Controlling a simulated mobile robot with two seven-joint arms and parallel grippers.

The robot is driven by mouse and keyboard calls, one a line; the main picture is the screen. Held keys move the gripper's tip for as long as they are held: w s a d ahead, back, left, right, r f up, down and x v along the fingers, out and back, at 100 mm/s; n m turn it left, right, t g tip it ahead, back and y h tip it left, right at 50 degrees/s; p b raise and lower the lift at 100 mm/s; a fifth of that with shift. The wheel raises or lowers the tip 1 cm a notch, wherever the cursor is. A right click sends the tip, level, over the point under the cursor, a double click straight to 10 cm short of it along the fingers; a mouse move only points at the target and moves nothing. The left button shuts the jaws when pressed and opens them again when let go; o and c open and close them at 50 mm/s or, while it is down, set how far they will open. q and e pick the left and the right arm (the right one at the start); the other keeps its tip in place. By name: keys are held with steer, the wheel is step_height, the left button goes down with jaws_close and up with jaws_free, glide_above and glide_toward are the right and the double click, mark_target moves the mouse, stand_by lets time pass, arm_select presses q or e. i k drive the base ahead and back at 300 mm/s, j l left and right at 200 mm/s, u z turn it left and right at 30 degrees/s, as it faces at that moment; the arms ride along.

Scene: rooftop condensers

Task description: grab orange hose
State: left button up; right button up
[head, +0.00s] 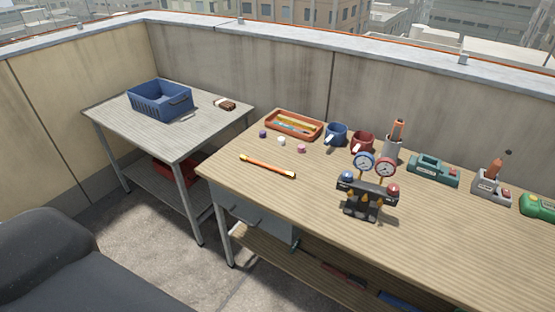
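An orange hose (267,167) with yellowish ends lies on the wooden workbench (225,172), near its left front edge. It looks short and straight and lies at a slant, with clear bench top around it. Neither of my grippers shows in the head view. A dark rounded shape fills the lower left corner, and I cannot tell what it is.
A gauge manifold (364,198) stands right of the hose. A side table (120,122) at left holds a blue crate (160,108).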

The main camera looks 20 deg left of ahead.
mark_target(291, 175)
steer(key=j+z, duration=0.1)
steer(key=z, duration=0.4)
steer(key=j+z, duration=0.3)
steer(key=j, duration=0.15)
steer(key=j+z, duration=0.3)
steer(key=j, duration=0.15)
steer(key=k+j+z, duration=0.1)
steer(key=j, duration=0.2)
steer(key=k+j, duration=0.1)
steer(key=j, duration=0.2)
steer(key=j+z, duration=0.15)
steer(key=j, duration=0.15)
steer(key=k+j, duration=0.1)
steer(key=j, duration=0.25)
steer(key=k+j, duration=0.15)
steer(key=j, duration=0.25)
steer(key=k+j, duration=0.1)
steer(key=j, duration=0.25)
steer(key=k+j, duration=0.15)
steer(key=j, duration=0.25)
